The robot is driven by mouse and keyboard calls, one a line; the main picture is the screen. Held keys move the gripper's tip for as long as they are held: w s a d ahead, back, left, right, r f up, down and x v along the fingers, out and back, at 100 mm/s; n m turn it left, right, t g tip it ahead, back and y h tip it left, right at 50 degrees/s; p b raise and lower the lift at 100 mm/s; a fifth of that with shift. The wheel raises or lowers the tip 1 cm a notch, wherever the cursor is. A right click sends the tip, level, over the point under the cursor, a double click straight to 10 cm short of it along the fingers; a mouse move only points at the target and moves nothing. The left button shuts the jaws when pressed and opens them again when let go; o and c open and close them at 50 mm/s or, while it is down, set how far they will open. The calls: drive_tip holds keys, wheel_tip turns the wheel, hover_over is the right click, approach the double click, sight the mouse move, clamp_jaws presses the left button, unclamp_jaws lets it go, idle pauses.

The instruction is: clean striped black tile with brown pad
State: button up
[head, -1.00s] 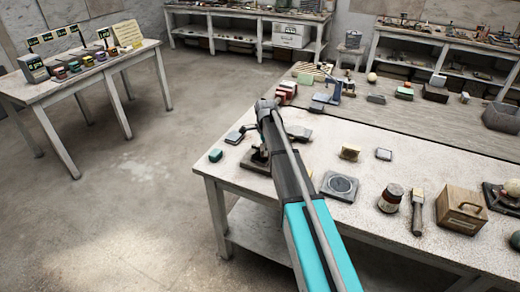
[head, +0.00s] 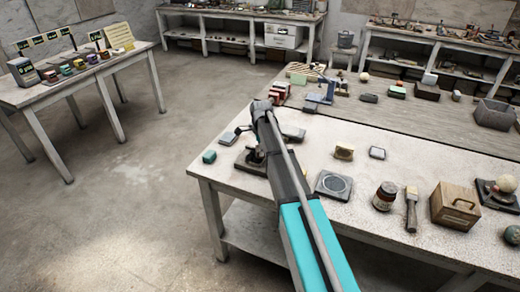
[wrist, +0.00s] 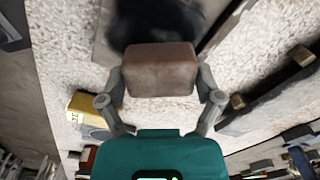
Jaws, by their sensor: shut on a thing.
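My gripper (wrist: 160,84) is shut on a brown pad (wrist: 161,70), a block with rounded edges held between its two fingers in the wrist view. Just beyond the pad is a flat dark grey plate with a blurred black patch (wrist: 156,22), probably the tile. The pad hides part of it, and I cannot make out stripes or whether they touch. In the head view, my arm reaches over the near left end of the speckled table (head: 300,165), and its links largely hide the gripper. A dark plate (head: 246,164) lies beneath the arm's end.
Floor is open at left.

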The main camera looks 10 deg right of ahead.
drive_tip(key=shift+f+b, duration=0.45)
drive_tip(key=shift+s, duration=0.15)
drive_tip(key=shift+s+r, duration=0.1)
drive_tip(key=shift+s, duration=0.25)
idle(0.5)
drive_tip(key=shift+s+a, duration=0.1)
drive_tip(key=shift+s, duration=0.35)
drive_tip(key=shift+w, duration=0.15)
drive_tip(key=shift+w, duration=0.8)
drive_tip(key=shift+w, duration=0.1)
